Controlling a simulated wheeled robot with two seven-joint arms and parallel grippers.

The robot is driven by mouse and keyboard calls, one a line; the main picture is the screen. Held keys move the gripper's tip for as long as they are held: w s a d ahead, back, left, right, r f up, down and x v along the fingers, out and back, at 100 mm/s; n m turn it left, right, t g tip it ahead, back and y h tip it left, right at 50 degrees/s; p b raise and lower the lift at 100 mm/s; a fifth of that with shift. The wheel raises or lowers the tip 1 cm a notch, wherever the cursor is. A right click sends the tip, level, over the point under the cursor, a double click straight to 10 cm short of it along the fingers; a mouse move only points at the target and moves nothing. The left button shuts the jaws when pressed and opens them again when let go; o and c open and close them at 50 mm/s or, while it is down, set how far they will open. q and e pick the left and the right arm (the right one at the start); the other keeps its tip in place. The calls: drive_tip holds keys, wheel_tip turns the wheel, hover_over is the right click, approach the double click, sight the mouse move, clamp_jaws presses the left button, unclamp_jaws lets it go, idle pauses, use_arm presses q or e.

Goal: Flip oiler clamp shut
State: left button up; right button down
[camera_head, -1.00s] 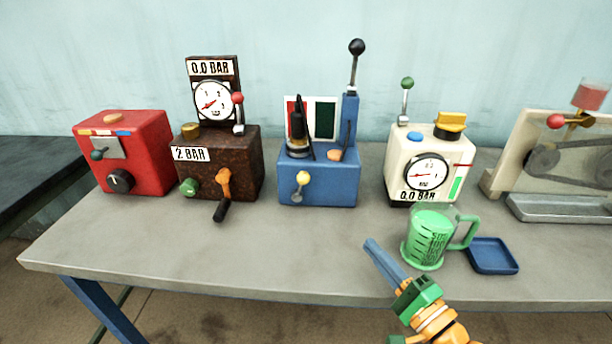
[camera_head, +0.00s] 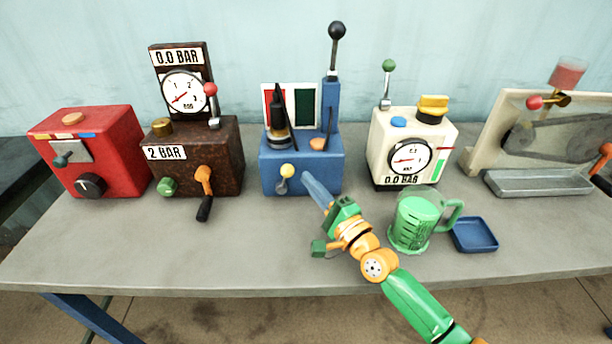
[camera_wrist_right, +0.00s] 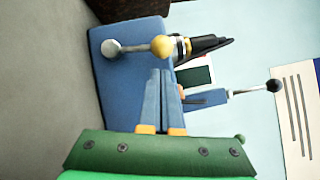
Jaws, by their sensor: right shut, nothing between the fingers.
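The blue box (camera_head: 277,178) stands mid-table in the head view, with a dark oiler-like can (camera_head: 278,118) on its top. A short grey lever with a yellow ball (camera_head: 287,170) is on its front face. The lever's yellow ball also shows in the right wrist view (camera_wrist_right: 162,46), just beyond my fingertips. I cannot tell for certain which part is the clamp. My right gripper (camera_head: 307,177) is shut and empty, its blue fingers reaching to the box's front, just right of the yellow ball. Any contact is unclear. My left gripper is out of view.
A green measuring jug (camera_head: 411,228) and a blue tray (camera_head: 475,234) lie right of my right arm. A cream gauge box (camera_head: 381,146) stands behind them. A rusty box (camera_head: 225,155) with an orange-handled crank is to the left. The front left tabletop is clear.

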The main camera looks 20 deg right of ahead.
sight(285, 177)
drive_tip(key=shift+w+a+r, duration=0.15)
drive_tip(key=shift+w+a, duration=0.1)
drive_tip(key=shift+a, duration=0.3)
drive_tip(key=r+n+p, duration=0.1)
drive_tip(key=p, duration=0.1)
drive_tip(key=shift+w+a+g+p, duration=0.15)
drive_tip(key=shift+a+g+p, duration=0.15)
drive_tip(key=shift+a+p, duration=0.1)
drive_tip(key=shift+f, duration=0.15)
